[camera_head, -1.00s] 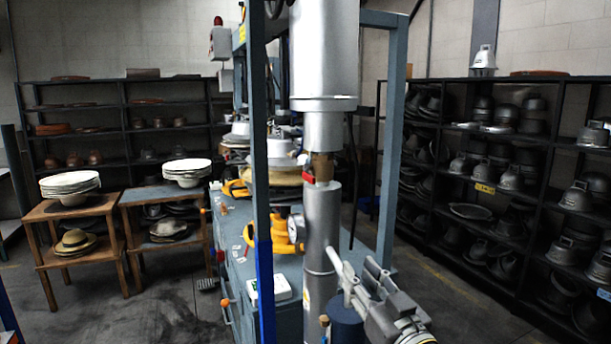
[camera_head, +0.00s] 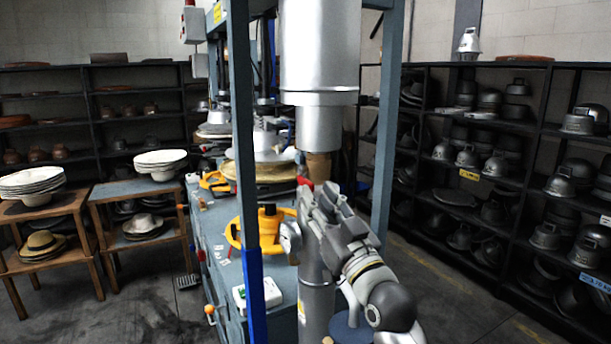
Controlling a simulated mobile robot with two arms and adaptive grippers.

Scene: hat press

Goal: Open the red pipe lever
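The red pipe lever (camera_head: 305,182) shows as a small red piece at the brass-coloured joint (camera_head: 318,166) of the thick silver vertical pipe (camera_head: 319,60). Most of the lever is hidden behind my gripper. My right gripper (camera_head: 314,196) is raised in front of the pipe, with its fingertips at or very close to the lever. I cannot tell whether they touch it or how far the fingers are apart. My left gripper is not in view.
A blue-grey frame post (camera_head: 242,130) stands just left of the pipe, and another post (camera_head: 388,140) stands to its right. The workbench (camera_head: 235,225) behind holds yellow parts (camera_head: 262,228) and a white box (camera_head: 262,293). Dark shelves (camera_head: 480,180) stand at the right.

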